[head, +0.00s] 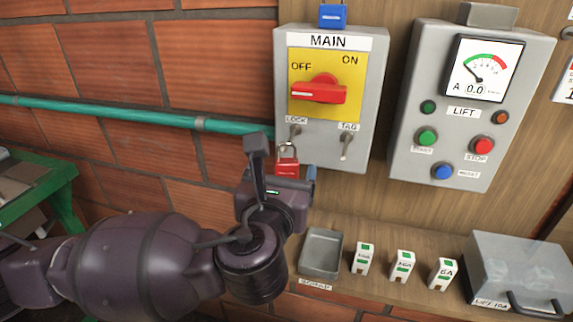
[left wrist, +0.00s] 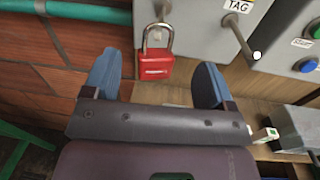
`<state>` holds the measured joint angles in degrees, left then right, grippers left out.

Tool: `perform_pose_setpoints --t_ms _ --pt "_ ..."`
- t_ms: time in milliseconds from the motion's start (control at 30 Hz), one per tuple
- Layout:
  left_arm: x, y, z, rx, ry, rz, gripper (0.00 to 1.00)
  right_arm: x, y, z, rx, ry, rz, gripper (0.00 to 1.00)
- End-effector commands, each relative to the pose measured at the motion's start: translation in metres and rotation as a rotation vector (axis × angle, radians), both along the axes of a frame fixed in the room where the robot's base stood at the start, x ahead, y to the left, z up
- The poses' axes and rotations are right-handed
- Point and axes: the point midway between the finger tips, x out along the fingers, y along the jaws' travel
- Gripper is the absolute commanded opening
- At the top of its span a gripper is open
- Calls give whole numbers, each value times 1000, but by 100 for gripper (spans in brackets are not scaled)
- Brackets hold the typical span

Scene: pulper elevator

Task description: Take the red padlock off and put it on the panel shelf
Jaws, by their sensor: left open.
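The red padlock (head: 287,168) hangs upright by its silver shackle at the LOCK peg (head: 296,132), under the grey MAIN switch box (head: 283,85). In the left wrist view the padlock (left wrist: 155,66) sits between the blue fingertips, with a gap on each side. My left gripper (head: 284,163) is open, its fingers either side of the padlock and apart from it. The wooden panel shelf (head: 425,296) lies below the boxes. My right gripper is not in view.
A TAG peg (head: 346,146) sticks out right of the padlock. The shelf carries a grey tray (head: 321,254), several small white fuses (head: 403,265) and a grey lidded box (head: 515,270). A teal pipe (head: 130,114) crosses the brick wall. The LIFT box (head: 410,165) stands at right.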

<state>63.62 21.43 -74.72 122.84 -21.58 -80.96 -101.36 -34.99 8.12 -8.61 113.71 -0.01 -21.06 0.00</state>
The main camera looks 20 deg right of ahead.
Motion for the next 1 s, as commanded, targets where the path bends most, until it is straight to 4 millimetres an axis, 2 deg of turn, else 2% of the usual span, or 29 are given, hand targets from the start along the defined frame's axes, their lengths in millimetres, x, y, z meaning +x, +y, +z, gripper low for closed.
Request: perform_pose_setpoints --t_ms 100,233,567,900,1000 --pt "17 -6 0 1 -1 2 78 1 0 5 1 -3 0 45" --pt "28 -13 0 0 1 1 78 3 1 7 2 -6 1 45" --pt "32 -15 -1 0 1 0 77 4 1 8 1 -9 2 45" --pt "32 -15 -1 0 1 1 25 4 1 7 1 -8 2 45" --pt "32 -15 -1 -1 0 1 22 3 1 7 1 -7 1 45"
